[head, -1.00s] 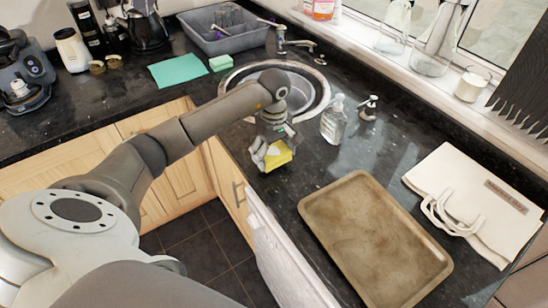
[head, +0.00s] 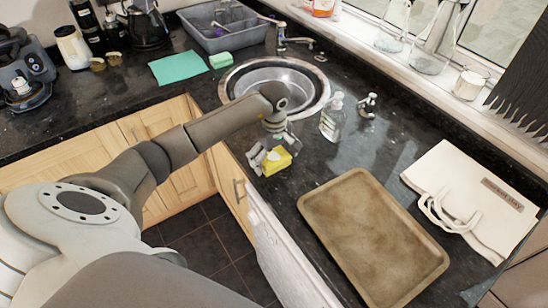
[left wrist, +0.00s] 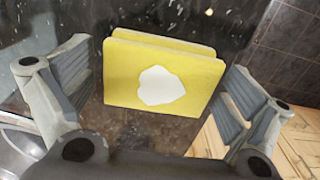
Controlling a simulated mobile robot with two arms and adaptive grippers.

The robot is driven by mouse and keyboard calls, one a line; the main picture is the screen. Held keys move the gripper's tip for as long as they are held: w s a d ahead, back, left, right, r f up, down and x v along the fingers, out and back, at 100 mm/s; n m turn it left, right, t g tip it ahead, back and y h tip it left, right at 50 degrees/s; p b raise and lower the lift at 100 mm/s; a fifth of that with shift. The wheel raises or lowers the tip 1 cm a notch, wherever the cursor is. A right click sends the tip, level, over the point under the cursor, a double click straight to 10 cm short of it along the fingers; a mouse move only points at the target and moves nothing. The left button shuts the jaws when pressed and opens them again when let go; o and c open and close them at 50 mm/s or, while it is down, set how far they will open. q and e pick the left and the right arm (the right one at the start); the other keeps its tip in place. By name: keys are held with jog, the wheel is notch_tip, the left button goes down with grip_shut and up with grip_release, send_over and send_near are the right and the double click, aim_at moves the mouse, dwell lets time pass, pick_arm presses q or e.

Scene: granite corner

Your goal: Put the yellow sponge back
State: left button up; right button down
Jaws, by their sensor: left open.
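The yellow sponge (head: 277,160) is at the counter's front edge, between the sink and the baking tray. In the left wrist view it is a yellow slab (left wrist: 120,82) with a white patch on its face and a second yellow layer behind it. My left gripper (head: 267,156) is open at the sponge. In the left wrist view its two fingers (left wrist: 155,95) stand on either side of the sponge, with gaps showing. Whether the sponge rests fully on the counter is hard to tell. My right gripper is not in view.
The sink (head: 275,82) is just behind my left gripper. A clear soap bottle (head: 331,120) and a dispenser (head: 368,106) stand right of it. A baking tray (head: 372,238) and a cream bag (head: 470,200) lie to the right. A green sponge (head: 221,60) lies beside a teal cloth (head: 179,69).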

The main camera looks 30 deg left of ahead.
aim_at(274, 157)
pick_arm(q)
jog(key=shift+r, duration=0.1)
jog(key=shift+r, duration=0.2)
notch_tip(274, 157, up, 12)
jog(key=b, duration=0.3)
jog(key=shift+f+b, duration=0.15)
jog(key=shift+b, duration=0.2)
